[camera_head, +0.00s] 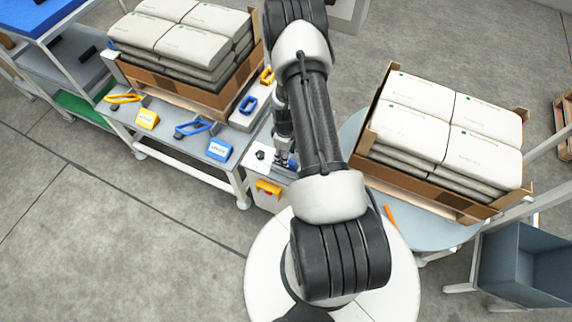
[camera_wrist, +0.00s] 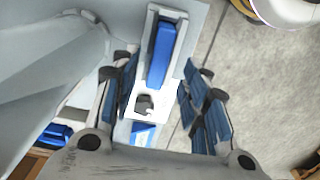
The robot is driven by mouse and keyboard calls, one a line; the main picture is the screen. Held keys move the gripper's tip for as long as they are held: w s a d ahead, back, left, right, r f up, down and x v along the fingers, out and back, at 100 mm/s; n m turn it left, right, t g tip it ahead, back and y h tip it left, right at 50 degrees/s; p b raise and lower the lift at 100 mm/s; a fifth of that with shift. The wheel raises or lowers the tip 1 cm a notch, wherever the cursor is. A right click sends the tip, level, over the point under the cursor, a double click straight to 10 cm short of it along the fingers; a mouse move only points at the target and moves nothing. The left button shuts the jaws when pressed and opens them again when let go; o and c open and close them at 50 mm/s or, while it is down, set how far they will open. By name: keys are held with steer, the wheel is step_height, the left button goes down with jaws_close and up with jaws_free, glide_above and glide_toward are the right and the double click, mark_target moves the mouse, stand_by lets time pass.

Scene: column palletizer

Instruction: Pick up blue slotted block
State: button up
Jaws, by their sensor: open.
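My gripper (camera_wrist: 158,88) is open in the wrist view, with blue-padded fingers on the left and right and nothing held. Between and beyond the fingertips, a long blue block (camera_wrist: 161,52) sits in a light grey holder. A smaller blue piece (camera_wrist: 143,133) shows nearer the palm, below a dark square fitting (camera_wrist: 144,104). I cannot tell for certain which blue piece is the slotted block, and no slot shows clearly. In the head view my gripper (camera_head: 284,160) is partly hidden by my arm, low beside a white-topped stand.
In the head view, the left bench holds a blue labelled block (camera_head: 219,149), a yellow labelled block (camera_head: 146,119) and looped handles. A carton of sacks (camera_head: 175,88) stands behind them. Another sack carton (camera_head: 410,183) is on the right table. A grey bin (camera_head: 525,262) stands lower right.

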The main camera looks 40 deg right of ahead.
step_height(320, 180, down, 5)
steer(key=shift+f+b, duration=0.1)
steer(key=shift+b, duration=0.9)
steer(key=shift+c, duration=0.6)
jaws_close()
